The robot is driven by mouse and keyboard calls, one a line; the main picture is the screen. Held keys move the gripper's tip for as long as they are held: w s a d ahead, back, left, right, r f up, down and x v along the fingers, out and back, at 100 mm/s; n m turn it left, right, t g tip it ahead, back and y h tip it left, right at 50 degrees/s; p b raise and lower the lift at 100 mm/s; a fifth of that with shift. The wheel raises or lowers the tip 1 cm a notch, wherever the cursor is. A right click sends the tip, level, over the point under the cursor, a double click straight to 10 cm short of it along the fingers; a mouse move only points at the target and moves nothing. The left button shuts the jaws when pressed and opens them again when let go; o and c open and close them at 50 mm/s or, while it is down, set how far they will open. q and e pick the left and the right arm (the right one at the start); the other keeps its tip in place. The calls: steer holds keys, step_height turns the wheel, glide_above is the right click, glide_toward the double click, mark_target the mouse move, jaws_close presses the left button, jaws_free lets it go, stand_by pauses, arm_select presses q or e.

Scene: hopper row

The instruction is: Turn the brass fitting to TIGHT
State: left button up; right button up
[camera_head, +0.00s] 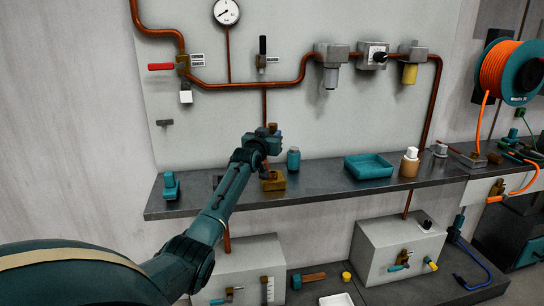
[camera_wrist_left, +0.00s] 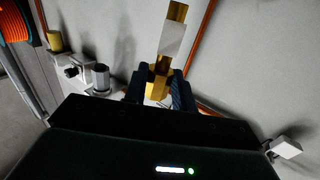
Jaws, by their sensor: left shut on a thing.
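In the left wrist view my left gripper (camera_wrist_left: 158,95) is shut on the brass fitting (camera_wrist_left: 161,70), with one dark finger on each side of it. A brass stem with a pale grey band sticks out past the fingers. In the head view my left gripper (camera_head: 268,140) is in front of the wall panel, below a copper pipe and above the shelf. The fitting is mostly hidden there by the gripper and wrist. No TIGHT mark can be read. My right gripper is in neither view.
A brass-coloured block (camera_head: 273,182) sits on the shelf (camera_head: 320,190) just below the gripper. A teal bottle (camera_head: 293,159) stands close to its right. A teal tray (camera_head: 369,167) is further right. A red-handled valve (camera_head: 162,67) and a gauge (camera_head: 227,12) are on the wall panel.

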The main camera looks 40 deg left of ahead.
arm_select(q)
step_height(320, 180, down, 5)
steer(key=b, duration=0.3)
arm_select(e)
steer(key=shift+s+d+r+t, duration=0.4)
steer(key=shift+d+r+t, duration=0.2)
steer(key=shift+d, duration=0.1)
arm_select(q)
steer(key=shift+p, duration=0.35)
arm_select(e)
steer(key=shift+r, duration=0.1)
arm_select(q)
steer(key=shift+f, duration=0.15)
